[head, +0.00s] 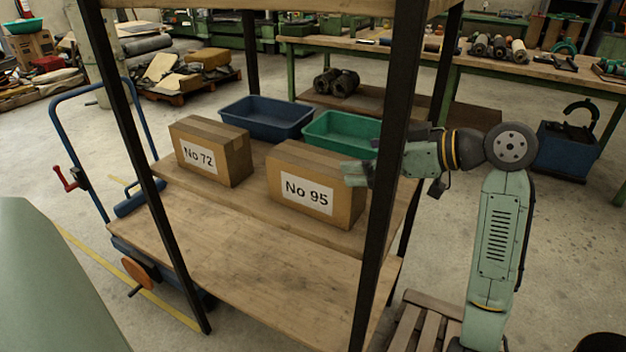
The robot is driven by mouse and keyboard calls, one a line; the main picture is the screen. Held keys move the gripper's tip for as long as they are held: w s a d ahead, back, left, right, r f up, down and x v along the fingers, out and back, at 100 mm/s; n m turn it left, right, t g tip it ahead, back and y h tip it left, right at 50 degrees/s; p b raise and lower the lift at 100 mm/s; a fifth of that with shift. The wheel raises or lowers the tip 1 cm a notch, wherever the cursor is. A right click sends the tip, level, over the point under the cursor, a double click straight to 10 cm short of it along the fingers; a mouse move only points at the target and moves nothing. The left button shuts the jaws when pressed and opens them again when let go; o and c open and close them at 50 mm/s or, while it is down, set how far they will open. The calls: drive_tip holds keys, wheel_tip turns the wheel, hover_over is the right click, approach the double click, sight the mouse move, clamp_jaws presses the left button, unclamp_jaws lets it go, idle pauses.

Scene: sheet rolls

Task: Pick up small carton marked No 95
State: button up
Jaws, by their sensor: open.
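The small carton marked No 95 (314,191) stands upright on the wooden shelf (240,237), its white label facing me. My gripper (354,174) is open at the carton's right end, by its upper right corner. The fingertips overlap that corner in the head view; I cannot tell whether they touch it. A black post of the rack crosses in front of my wrist and hides part of the gripper. A similar carton marked No 72 (211,150) stands to the left of the No 95 carton, with a gap between them.
A blue tray (268,117) and a green tray (340,130) sit behind the cartons. Black posts (395,150) frame the shelf, and an upper board (262,5) runs above. The front of the shelf is bare. A slatted wooden pallet (424,325) lies at the lower right.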

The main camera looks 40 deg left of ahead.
sight(325, 161)
drive_tip(key=x, duration=0.3)
drive_tip(key=shift+s+a+f+p, duration=0.1)
drive_tip(key=shift+a+f+p, duration=0.05)
drive_tip(key=shift+a+p, duration=0.2)
drive_tip(key=p+x, duration=0.1)
drive_tip(key=x, duration=0.3)
drive_tip(key=shift+s+a+p, duration=0.25)
drive_tip(key=shift+a+p, duration=0.15)
drive_tip(key=shift+a+f, duration=0.2)
drive_tip(key=shift+a, duration=0.05)
drive_tip(key=shift+c, duration=0.6)
drive_tip(key=shift+f, duration=0.1)
drive_tip(key=c, duration=1.9)
